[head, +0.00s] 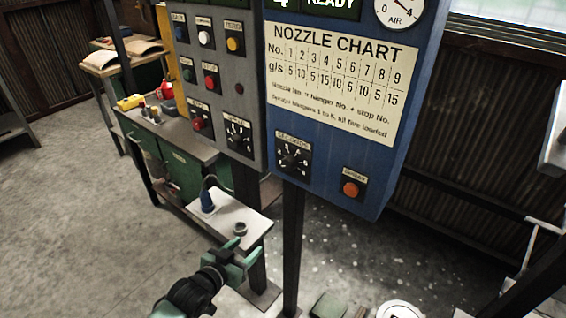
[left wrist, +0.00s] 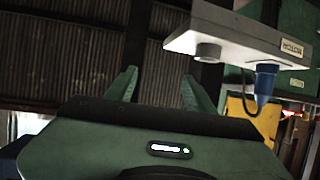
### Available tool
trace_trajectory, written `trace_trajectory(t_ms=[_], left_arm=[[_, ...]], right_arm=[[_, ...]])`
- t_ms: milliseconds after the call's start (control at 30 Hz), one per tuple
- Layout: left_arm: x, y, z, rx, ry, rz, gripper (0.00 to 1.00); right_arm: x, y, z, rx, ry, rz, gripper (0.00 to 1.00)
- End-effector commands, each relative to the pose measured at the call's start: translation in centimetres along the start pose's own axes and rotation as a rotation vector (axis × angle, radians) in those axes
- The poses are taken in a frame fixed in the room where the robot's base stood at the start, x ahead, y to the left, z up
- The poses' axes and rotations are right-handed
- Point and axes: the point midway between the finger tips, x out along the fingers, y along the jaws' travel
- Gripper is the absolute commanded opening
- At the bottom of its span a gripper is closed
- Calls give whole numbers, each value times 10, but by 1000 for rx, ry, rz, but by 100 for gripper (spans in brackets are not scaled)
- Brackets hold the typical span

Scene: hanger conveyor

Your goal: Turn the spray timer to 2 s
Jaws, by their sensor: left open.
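The dial that looks like the spray timer (head: 293,160) is a black round knob on a dark plate, low on the blue panel (head: 335,165). White marks ring it and its small label seems to read seconds; its setting is too small to read. My left gripper (head: 236,262) is below and left of the dial, well apart from it, near the small white shelf. Its green fingers are apart, and in the left wrist view the gap between them (left wrist: 160,88) is empty. My right gripper does not show.
An orange button (head: 351,189) sits right of the dial. A grey panel (head: 221,110) with several buttons and another knob (head: 238,137) adjoins on the left. The white shelf (head: 225,215) holds a blue nozzle-like piece (head: 207,201) and a grey ring (head: 240,229) close to my gripper.

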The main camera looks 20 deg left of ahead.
Motion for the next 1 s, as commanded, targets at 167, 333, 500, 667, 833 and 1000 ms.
trace_trajectory(t_ms=[167, 333, 500, 667, 833, 1000], left_arm=[[-50, 34, -163, 23, 259, 106, 54], [-88, 58, -228, 36, 375, 172, 54], [-89, 65, -245, 36, 401, 186, 54], [-66, 69, -255, 36, 400, 184, 54], [-42, 74, -264, 37, 400, 185, 54], [-28, 77, -268, 37, 399, 185, 54]], right_arm=[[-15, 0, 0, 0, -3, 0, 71], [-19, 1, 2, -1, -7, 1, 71], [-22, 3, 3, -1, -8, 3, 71], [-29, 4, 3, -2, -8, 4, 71], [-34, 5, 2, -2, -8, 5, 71], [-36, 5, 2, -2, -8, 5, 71]])
